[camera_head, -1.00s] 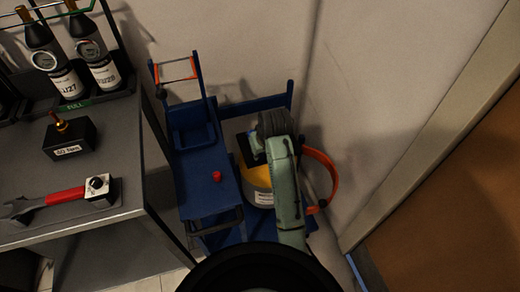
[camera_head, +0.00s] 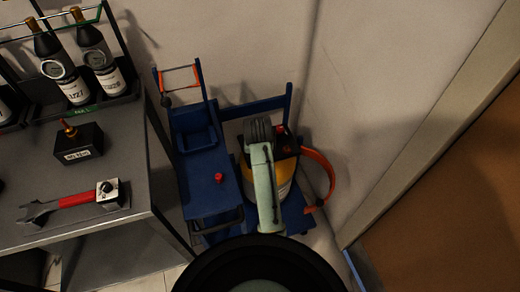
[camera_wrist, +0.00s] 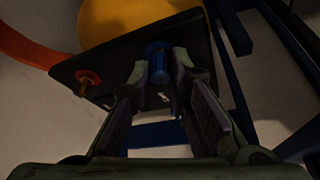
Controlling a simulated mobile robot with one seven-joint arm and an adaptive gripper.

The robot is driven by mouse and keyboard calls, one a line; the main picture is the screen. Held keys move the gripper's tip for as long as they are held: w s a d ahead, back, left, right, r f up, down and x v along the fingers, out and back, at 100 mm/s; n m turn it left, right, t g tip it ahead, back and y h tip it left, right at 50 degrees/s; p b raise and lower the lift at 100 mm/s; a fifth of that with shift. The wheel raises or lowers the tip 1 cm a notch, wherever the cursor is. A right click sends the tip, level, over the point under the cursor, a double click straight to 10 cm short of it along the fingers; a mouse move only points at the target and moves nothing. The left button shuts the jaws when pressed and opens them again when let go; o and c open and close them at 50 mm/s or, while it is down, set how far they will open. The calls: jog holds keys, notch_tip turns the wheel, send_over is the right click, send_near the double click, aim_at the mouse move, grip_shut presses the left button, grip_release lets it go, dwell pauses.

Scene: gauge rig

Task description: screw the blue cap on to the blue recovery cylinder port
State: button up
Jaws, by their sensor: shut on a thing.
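The blue cap (camera_wrist: 157,60) is between the fingertips of my gripper (camera_wrist: 161,66) in the wrist view, and the gripper is shut on it. The cap is at the dark plate (camera_wrist: 115,62) on top of the yellow recovery cylinder (camera_wrist: 125,20). The blue port is hidden behind the cap and fingers, so I cannot tell whether the cap is threaded on. A red fitting (camera_wrist: 88,79) sits on the same plate. In the head view the cylinder (camera_head: 286,172) stands partly behind my arm, which hides the fingertips and the cap.
A small red cap (camera_head: 219,178) stands on the blue cart (camera_head: 205,195). An orange hose (camera_head: 326,172) curves right of the cylinder. On the left, a grey bench (camera_head: 125,180) holds a red-handled wrench (camera_head: 77,199), a black block (camera_head: 78,146) and bottles (camera_head: 70,80). A wall is close behind.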

jog(key=shift+d+r+p, duration=0.1)
jog(key=shift+d+p, duration=0.2)
jog(key=shift+w+m+h+p, duration=0.1)
jog(key=shift+m+h+p, duration=0.7)
jog(key=shift+m+p, duration=1.15)
jog(key=shift+c, duration=0.3)
jog(key=shift+m+g+p, duration=0.3)
jog(key=shift+m+p, duration=0.05)
jog(key=shift+m, duration=0.3)
jog(key=shift+a+r+m+h+p, duration=0.1)
jog(key=shift+m+h+p, duration=0.3)
jog(key=shift+m+p, duration=0.45)
jog(key=shift+w+m+g+h, duration=0.1)
jog(key=shift+m+g+h, duration=0.3)
jog(key=shift+m, duration=0.55)
jog(key=shift+m+g, duration=0.3)
jog(key=shift+m, duration=0.5)
grip_shut()
